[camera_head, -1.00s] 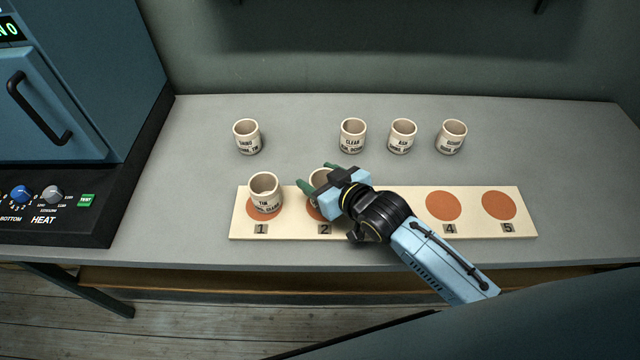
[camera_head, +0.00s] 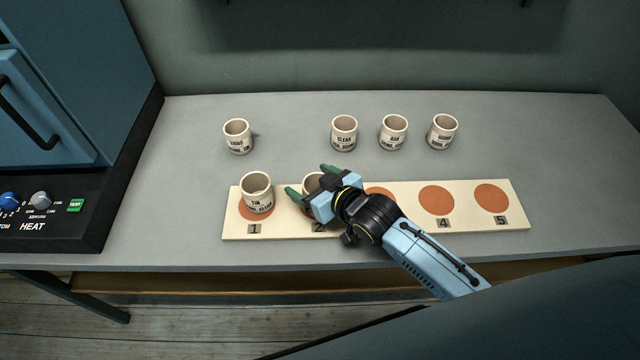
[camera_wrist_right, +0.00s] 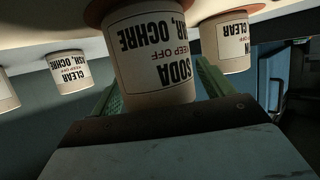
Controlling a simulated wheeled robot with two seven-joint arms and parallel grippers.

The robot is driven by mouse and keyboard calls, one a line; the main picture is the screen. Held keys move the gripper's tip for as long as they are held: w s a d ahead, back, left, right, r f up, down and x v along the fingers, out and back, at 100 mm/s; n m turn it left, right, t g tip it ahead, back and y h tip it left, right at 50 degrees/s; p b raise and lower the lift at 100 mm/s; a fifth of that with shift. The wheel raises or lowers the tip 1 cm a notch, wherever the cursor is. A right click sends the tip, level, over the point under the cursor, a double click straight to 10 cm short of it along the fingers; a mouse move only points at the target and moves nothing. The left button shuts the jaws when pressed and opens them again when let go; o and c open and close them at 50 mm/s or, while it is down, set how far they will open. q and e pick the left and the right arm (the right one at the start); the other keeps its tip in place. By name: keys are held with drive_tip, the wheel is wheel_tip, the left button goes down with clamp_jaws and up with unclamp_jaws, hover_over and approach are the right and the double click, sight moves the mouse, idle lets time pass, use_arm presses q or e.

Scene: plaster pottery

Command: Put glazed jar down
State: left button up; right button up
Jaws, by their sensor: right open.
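The glazed jar (camera_head: 311,182), a cream cup, stands on spot 2 of the numbered board (camera_head: 370,222), mostly hidden in the head view behind my right gripper (camera_head: 308,181). In the right wrist view the jar (camera_wrist_right: 150,60) reads "SODA" and "KEEP OFF". The green fingers of my right gripper (camera_wrist_right: 160,88) lie on both sides of it, open. A jar labelled "TIN" (camera_head: 257,193) stands on spot 1, left of my gripper. My left gripper is not in view.
Several jars stand in the back row, among them a "CLEAR" jar (camera_head: 344,134) and an "ASH" jar (camera_head: 393,132). Spots 4 (camera_head: 436,201) and 5 (camera_head: 491,198) are bare. A blue kiln (camera_head: 60,110) stands at the left.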

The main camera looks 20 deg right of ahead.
drive_tip(key=p+v, duration=0.1)
drive_tip(key=v, duration=1.1)
drive_tip(key=shift+r, duration=0.2)
drive_tip(key=shift+a, duration=0.1)
idle(0.4)
drive_tip(key=shift+f, duration=0.1)
idle(0.3)
